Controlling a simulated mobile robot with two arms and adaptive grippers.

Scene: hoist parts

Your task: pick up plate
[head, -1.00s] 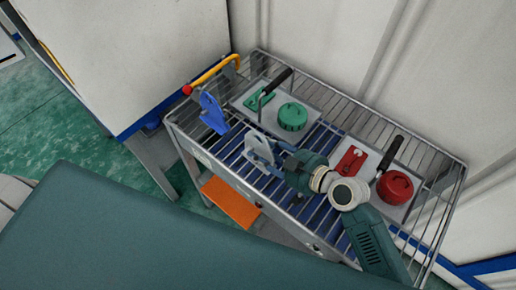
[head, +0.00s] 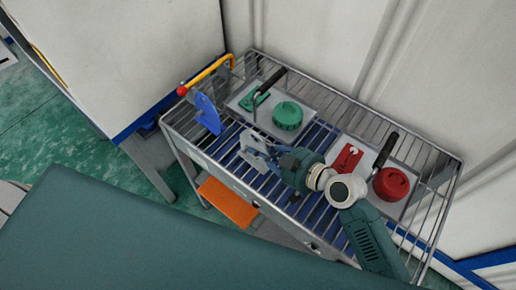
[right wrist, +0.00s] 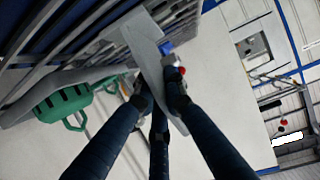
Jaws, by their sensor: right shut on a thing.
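A light grey plate (head: 252,147) stands out from the tip of my right gripper (head: 274,158), over the slatted wire rack. My right gripper is shut on it. In the right wrist view the plate (right wrist: 143,45) sits between the dark fingers of the right gripper (right wrist: 157,95), with part of it hidden by them. I cannot tell whether its lower edge touches the rack. My left gripper does not show.
The rack (head: 340,118) also holds a blue plate (head: 207,115), a yellow handle with a red knob (head: 182,91), a green round part (head: 288,115) and a red round part (head: 391,184) on grey trays. White walls stand behind. An orange panel (head: 228,203) is below.

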